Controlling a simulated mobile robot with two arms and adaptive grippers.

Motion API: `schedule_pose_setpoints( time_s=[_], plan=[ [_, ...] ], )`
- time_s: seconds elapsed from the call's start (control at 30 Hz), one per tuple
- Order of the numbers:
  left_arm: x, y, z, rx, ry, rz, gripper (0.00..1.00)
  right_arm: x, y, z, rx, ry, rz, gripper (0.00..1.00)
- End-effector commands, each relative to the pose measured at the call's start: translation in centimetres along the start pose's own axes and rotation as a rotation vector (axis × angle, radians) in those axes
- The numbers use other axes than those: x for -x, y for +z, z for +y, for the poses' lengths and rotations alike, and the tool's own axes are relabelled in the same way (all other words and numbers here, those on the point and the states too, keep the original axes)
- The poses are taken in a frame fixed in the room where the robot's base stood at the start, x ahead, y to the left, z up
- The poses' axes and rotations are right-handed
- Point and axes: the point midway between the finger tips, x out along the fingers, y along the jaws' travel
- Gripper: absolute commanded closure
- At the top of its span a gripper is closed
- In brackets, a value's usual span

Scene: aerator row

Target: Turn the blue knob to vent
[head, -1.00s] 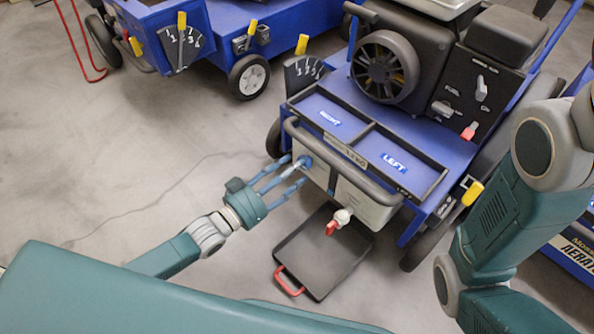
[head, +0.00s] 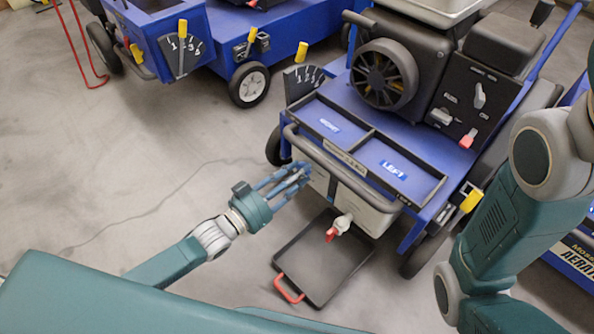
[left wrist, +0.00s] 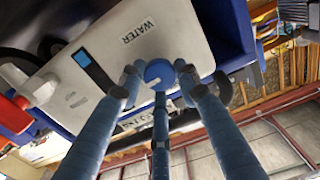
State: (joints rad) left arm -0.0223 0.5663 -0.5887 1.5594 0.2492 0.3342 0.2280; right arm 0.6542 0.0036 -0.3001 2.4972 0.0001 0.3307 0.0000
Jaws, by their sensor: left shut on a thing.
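The blue knob (left wrist: 159,72) is a round blue cap with a small white mark, on the face of a white tank (left wrist: 190,28) labelled WATER in the left wrist view. My left gripper (left wrist: 160,76) has its fingers closed around the knob's sides. In the head view my left gripper (head: 297,174) reaches the left end of the tank (head: 362,213), and its fingers hide the knob. My right arm shows at the right, but its gripper is out of view. I cannot read a vent mark.
A white spigot with a red lever (head: 332,235) sticks out right of the knob, above a black tray (head: 322,262) with a red handle. A grey bar (head: 345,172) runs above the tank. Bare floor (head: 130,160) lies left. Other blue machines stand behind.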

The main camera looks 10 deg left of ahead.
Motion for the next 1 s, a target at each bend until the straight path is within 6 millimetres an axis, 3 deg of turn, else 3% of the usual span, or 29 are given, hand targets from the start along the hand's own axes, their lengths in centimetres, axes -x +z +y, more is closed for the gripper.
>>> schedule_pose_setpoints(
  time_s=[0.03, 0.27, 0.3, 0.4, 0.77, 1.0],
  plan=[
    [-0.1, -0.8, -0.1, -0.022, -0.002, 0.010, 0.94, 0.1, 1.0, 0.2, -0.001, 0.004, -0.025, 1.00],
    [-0.1, -0.7, -0.1, -0.031, 0.000, 0.014, 0.94, 0.2, 0.7, 0.1, -0.001, 0.004, -0.019, 1.00],
    [-0.1, -0.7, -0.1, -0.030, 0.000, 0.015, 0.64, 0.2, 0.7, 0.1, -0.001, 0.004, -0.019, 1.00],
    [-0.1, -0.7, -0.1, -0.030, 0.000, 0.014, 0.49, 0.2, 0.7, 0.1, -0.001, 0.003, -0.019, 1.00],
    [0.6, -0.3, 0.0, -0.028, 0.000, 0.006, 0.49, 0.2, 0.6, 0.1, -0.001, 0.004, -0.016, 1.00],
    [5.0, -0.1, 0.0, -0.028, 0.000, 0.004, 0.49, 0.2, 0.6, 0.1, -0.001, 0.004, -0.017, 1.00]
  ],
)
